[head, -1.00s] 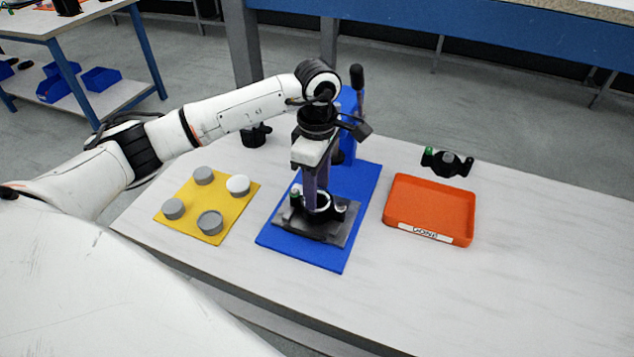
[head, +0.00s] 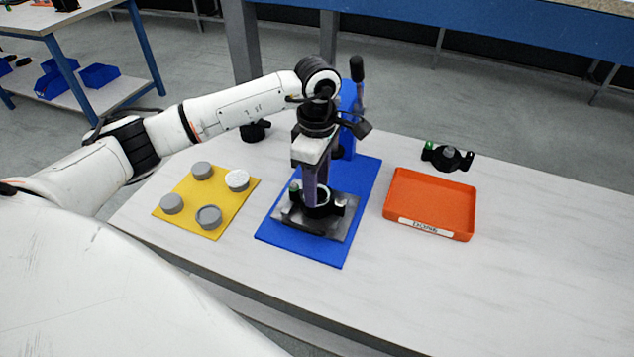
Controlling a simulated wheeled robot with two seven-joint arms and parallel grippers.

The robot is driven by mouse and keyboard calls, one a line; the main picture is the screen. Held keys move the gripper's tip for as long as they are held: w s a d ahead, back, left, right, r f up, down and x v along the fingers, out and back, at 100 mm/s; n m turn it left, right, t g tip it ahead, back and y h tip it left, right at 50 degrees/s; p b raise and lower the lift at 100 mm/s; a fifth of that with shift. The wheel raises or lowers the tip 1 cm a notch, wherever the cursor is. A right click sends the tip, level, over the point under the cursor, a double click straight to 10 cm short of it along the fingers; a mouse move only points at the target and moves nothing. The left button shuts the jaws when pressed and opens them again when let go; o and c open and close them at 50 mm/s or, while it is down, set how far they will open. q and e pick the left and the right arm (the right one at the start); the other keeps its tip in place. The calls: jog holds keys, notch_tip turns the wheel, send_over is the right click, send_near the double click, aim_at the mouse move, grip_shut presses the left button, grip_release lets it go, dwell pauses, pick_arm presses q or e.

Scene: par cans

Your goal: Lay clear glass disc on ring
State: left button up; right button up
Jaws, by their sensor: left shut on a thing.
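My left gripper (head: 318,200) points straight down over the dark fixture plate (head: 332,223) on the blue mat (head: 294,247). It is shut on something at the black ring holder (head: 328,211). A pale ring (head: 336,199) shows at the rim of that holder, partly behind the fingers. The clear glass disc cannot be made out; the fingers hide the spot between them. My right gripper is not in view.
A yellow mat (head: 222,219) with several grey round pieces lies to the left. A blue press with a black-knobbed lever (head: 357,80) stands behind the gripper. An orange tray (head: 433,205) marked DONE and a black fixture (head: 447,157) are at right. The right front table is clear.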

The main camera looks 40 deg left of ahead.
pick_arm(q)
jog(key=shift+f, duration=0.1)
jog(key=o, duration=0.8)
jog(key=shift+o, duration=0.2)
notch_tip(320, 180, up, 10)
